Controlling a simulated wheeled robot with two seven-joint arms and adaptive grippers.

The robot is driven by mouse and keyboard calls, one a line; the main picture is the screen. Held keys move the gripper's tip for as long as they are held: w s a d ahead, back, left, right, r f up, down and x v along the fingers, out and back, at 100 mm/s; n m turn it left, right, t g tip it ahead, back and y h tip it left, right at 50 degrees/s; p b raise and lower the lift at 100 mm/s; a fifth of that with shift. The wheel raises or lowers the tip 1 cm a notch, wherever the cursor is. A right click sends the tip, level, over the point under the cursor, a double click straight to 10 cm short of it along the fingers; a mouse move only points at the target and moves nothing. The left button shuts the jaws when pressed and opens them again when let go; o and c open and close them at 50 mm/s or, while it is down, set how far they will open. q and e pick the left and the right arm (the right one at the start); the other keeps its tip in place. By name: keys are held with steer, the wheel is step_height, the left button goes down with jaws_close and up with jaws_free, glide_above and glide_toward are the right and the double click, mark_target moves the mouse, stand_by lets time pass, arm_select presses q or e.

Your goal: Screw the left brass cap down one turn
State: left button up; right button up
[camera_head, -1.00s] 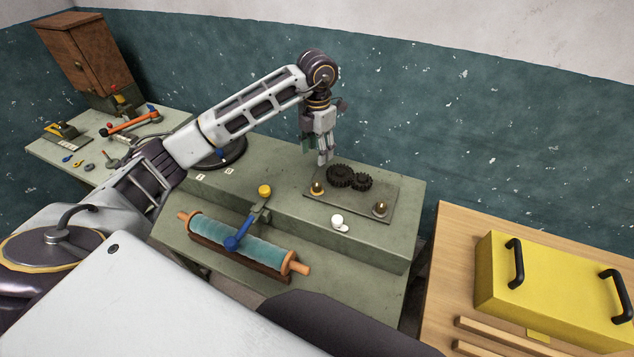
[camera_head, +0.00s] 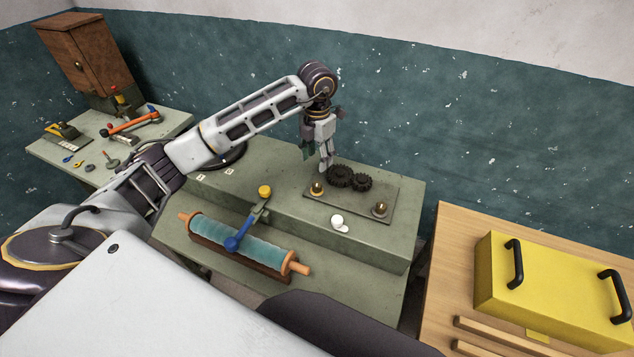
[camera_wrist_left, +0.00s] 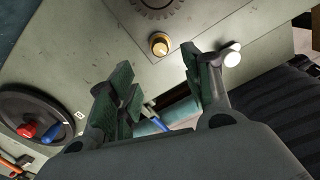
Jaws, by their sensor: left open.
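The left brass cap (camera_head: 317,188) stands upright at the near left corner of a dark plate (camera_head: 348,203) on the raised green bench. It also shows in the left wrist view (camera_wrist_left: 159,44), beyond the gap between the fingers. A second brass cap (camera_head: 381,209) stands at the plate's right end. My left gripper (camera_head: 323,160) points down, behind and above the left cap, apart from it. In the left wrist view its two fingers (camera_wrist_left: 160,88) are spread, with nothing gripped. My right gripper is in neither view.
Two dark gears (camera_head: 350,178) sit on the plate close by the left cap. A white knob (camera_head: 339,222) is on the bench front. A teal roller (camera_head: 240,245) with a blue-handled lever lies on the lower ledge. A yellow box (camera_head: 555,285) stands right.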

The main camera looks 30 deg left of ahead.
mark_target(317, 183)
arm_select(q)
step_height(317, 183, down, 12)
steer(key=shift+r+p, duration=0.2)
steer(key=shift+p, duration=0.65)
